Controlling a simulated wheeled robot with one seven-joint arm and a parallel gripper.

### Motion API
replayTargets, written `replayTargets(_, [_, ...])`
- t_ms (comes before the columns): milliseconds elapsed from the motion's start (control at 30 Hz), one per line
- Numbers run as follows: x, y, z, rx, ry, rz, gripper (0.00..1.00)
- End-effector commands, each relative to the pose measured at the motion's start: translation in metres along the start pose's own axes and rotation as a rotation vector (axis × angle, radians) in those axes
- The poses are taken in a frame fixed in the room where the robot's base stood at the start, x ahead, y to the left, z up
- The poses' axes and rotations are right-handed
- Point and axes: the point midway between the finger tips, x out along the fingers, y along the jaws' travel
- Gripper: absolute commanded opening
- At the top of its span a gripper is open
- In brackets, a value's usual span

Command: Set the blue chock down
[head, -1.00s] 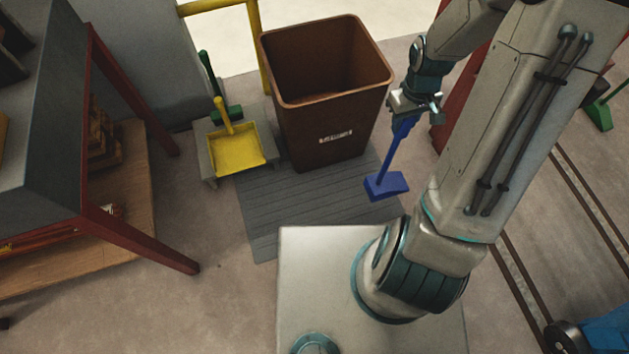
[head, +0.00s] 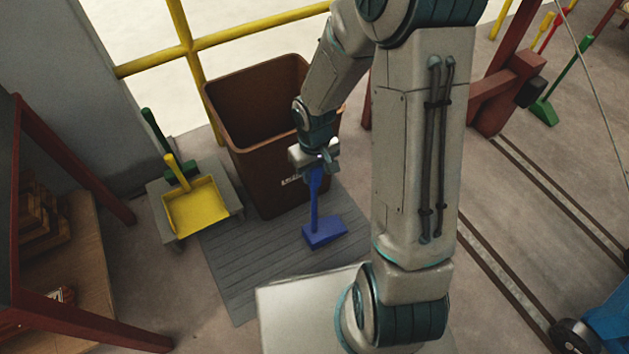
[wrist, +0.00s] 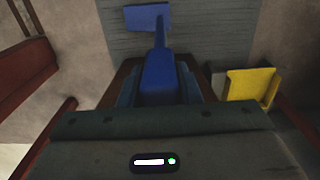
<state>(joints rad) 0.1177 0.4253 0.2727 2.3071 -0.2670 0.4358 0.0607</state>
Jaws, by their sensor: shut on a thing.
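The blue chock (head: 324,234) is a small blue block on a long upright blue handle. My gripper (head: 316,168) is shut on the top of the handle, and the chock hangs below it with its block lowest. In the head view the block shows over the grey slatted mat (head: 240,272), in front of the brown bin. I cannot tell whether it touches the mat. In the wrist view the handle runs away from my gripper (wrist: 160,92) to the block (wrist: 147,18), which shows against the mat.
The brown bin (head: 258,170) stands right behind my gripper. A yellow dustpan (head: 197,205) sits on a low grey stand (head: 165,228) to the left, with a green-handled tool (head: 158,135) behind. A red-framed table (head: 75,165) is at far left. Yellow railing (head: 188,48) runs behind.

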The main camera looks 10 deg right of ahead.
Motion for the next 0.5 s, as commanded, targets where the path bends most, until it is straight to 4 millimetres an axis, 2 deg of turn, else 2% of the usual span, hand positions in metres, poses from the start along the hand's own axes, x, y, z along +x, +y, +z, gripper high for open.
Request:
replayTargets(267, [0.035, 0.001, 0.000, 0.000, 0.000, 0.000, 0.00])
replayTargets(500, [0.036, 0.001, 0.000, 0.000, 0.001, 0.001, 0.00])
